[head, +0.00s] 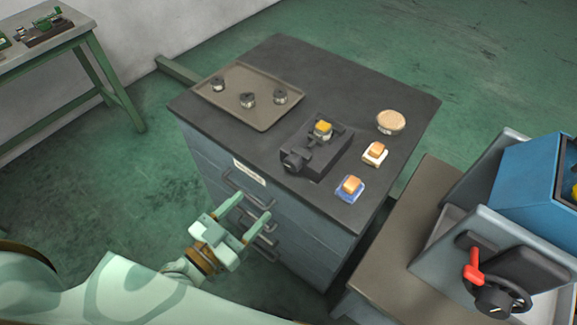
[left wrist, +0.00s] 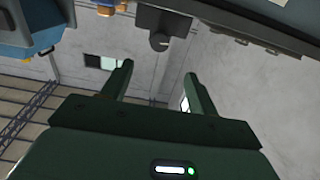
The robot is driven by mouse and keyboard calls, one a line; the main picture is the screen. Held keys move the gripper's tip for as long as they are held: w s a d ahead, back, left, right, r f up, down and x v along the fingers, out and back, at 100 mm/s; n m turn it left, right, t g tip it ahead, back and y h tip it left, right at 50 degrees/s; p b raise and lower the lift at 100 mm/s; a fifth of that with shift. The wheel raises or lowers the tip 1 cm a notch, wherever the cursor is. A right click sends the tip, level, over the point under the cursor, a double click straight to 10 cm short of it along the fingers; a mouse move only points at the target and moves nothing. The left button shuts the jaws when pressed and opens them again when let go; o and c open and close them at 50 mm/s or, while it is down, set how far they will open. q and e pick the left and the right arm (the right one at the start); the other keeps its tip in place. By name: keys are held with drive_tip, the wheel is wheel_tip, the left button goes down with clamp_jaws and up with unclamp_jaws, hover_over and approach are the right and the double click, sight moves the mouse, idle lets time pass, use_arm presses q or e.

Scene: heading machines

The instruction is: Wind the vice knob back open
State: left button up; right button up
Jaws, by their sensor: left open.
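The dark vice (head: 318,150) sits on the cabinet top near its front edge, with a yellow-topped piece (head: 323,128) at its jaws. Its black round knob (head: 293,161) faces the front edge. The vice (left wrist: 165,18) and knob (left wrist: 159,42) also show in the left wrist view, at the top and beyond the fingertips. My left gripper (head: 252,206) is open and empty, in front of the drawers, below and left of the knob and apart from it. Its two fingers (left wrist: 158,83) stand wide apart in the left wrist view. My right gripper is not in view.
A tray (head: 225,112) with several small dark-and-metal parts lies at the cabinet's left. A round tan-topped item (head: 390,122), a white block (head: 375,154) and a blue block (head: 350,188) stand right of the vice. Drawer handles (head: 262,222) jut out near my gripper. A machine with a red lever (head: 473,266) stands at right.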

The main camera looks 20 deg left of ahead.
sight(290, 167)
use_arm(q)
drive_tip(key=x, duration=1.4)
drive_tip(key=shift+f, duration=0.1)
drive_tip(key=c, duration=1)
